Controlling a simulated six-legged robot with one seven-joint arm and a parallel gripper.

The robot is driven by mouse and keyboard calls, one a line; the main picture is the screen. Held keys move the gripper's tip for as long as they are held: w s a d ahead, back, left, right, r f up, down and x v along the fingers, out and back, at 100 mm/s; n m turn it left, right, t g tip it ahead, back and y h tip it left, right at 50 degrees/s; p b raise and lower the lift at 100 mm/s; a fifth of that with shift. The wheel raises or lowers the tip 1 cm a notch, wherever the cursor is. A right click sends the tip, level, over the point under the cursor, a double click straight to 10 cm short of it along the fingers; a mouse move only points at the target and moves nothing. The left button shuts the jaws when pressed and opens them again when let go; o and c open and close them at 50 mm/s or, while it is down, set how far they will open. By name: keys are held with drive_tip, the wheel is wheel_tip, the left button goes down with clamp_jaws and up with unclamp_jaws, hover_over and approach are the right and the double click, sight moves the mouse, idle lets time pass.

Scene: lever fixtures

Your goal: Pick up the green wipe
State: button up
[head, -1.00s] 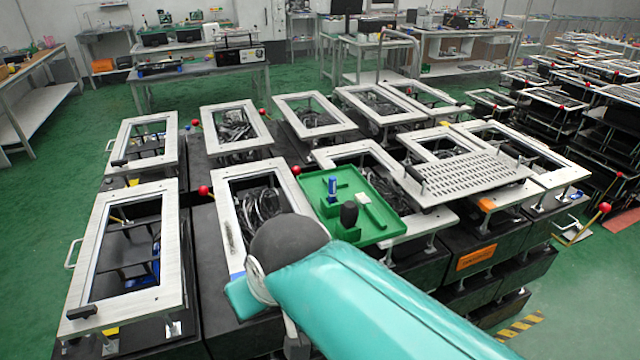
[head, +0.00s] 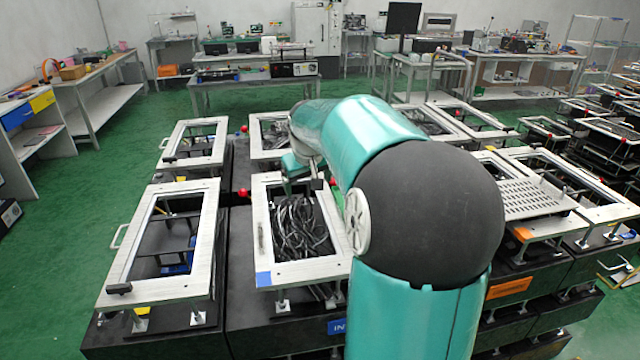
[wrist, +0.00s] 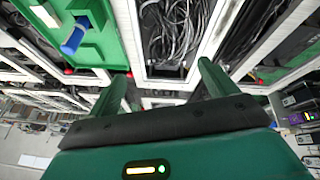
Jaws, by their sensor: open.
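I cannot make out a green wipe in either current view. In the wrist view, part of a green tray (wrist: 100,50) shows at the upper left, with a blue bottle-like item (wrist: 75,38) and a white item (wrist: 44,14) on it. My gripper (wrist: 163,75) is open, its two green fingers spread with nothing between them. The tray lies left of and beyond the fingers, apart from them. In the head view, my arm hides almost all of the tray; only a thin green sliver (head: 337,196) shows beside it.
A metal frame fixture (head: 262,245) with black cables inside stands left of my arm. Another frame fixture (head: 118,262) is at the far left. Red lever knobs (head: 243,192) stick up between fixtures. A perforated metal plate (head: 535,197) lies on the right. Green floor is open on the left.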

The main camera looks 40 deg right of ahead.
drive_tip(key=s+d+f+m+t, duration=0.1)
drive_tip(key=s+d+f+m, duration=0.15)
drive_tip(key=d, duration=0.85)
drive_tip(key=s+d+f+m, duration=0.1)
drive_tip(key=s+d, duration=0.2)
drive_tip(key=d, duration=0.9)
drive_tip(key=shift+n, duration=0.35)
drive_tip(key=x, duration=0.8)
drive_tip(key=shift+w+a, duration=0.15)
drive_tip(key=shift+w, duration=0.2)
drive_tip(key=shift+x, duration=2.7)
drive_tip(key=shift+s+a, duration=0.1)
drive_tip(key=c, duration=1.1)
